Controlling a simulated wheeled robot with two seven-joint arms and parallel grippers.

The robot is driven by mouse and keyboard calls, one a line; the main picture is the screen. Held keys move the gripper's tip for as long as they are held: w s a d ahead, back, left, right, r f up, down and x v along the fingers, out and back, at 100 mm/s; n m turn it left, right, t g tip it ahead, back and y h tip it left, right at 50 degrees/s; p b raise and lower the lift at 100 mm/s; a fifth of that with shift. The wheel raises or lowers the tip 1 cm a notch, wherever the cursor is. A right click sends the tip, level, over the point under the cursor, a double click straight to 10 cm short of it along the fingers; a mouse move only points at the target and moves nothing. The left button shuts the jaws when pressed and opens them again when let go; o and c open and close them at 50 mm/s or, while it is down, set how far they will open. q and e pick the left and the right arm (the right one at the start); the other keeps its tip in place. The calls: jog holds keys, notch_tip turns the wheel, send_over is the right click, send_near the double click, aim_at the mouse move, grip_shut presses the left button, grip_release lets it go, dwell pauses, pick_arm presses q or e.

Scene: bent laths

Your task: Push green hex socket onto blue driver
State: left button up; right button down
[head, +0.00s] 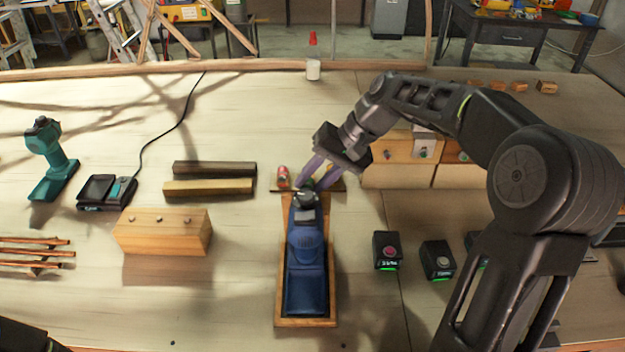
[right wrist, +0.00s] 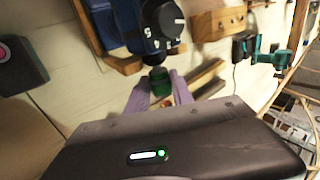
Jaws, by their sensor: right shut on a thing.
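The blue driver (head: 306,270) lies in a wooden cradle (head: 305,322) in the middle of the table, its dark nose pointing away from me. It also shows at the top of the right wrist view (right wrist: 152,22). My right gripper (head: 310,182) reaches in from the right, its purple fingers just beyond the driver's nose. It is shut on the green hex socket (right wrist: 158,84), which shows between the fingers in the right wrist view, in line with the nose. I cannot tell whether socket and nose touch or overlap. My left gripper is not in view.
A red-marked socket (head: 283,176) stands on a small dark board left of my right fingers. Two wooden bars (head: 212,187) and a wooden block (head: 162,234) lie to the left. Small black button boxes (head: 387,250) stand right of the cradle. Wooden boxes (head: 390,175) stand behind my right arm.

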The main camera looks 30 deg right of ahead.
jog(key=shift+s+a, duration=0.15)
jog(key=shift+s, duration=0.2)
jog(key=c, duration=1)
grip_release()
jog(key=shift+c, duration=0.2)
jog(key=shift+r+p, duration=2.6)
jog(key=shift+r, duration=0.95)
